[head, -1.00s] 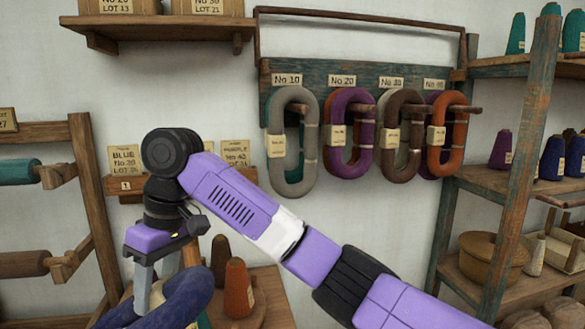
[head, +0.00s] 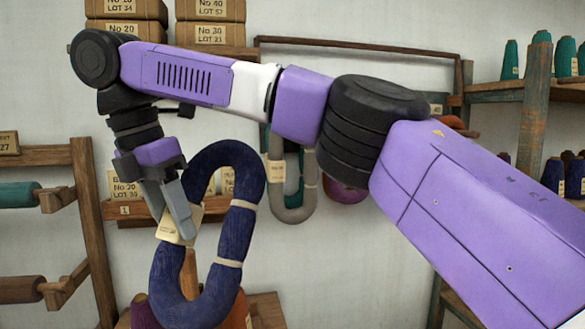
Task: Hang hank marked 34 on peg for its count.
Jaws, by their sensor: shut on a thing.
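A dark blue yarn hank (head: 235,235), a long loop with pale ties, hangs from my gripper (head: 180,225) at the left of the head view. My gripper is shut on its left side, beside a cream tag (head: 180,222); the number on the tag cannot be read. The hank is held clear in front of the wall. The peg board is mostly hidden behind my arm. A grey hank (head: 293,185) shows below the arm, with part of a purple hank (head: 345,191) to its right. The pegs and most count labels are hidden.
Boxes (head: 209,34) marked with counts and lots stand on a shelf at upper left. A wooden rack (head: 88,215) with spools is at the left. A shelf (head: 535,120) with cones is at the right. Cones stand below the hank.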

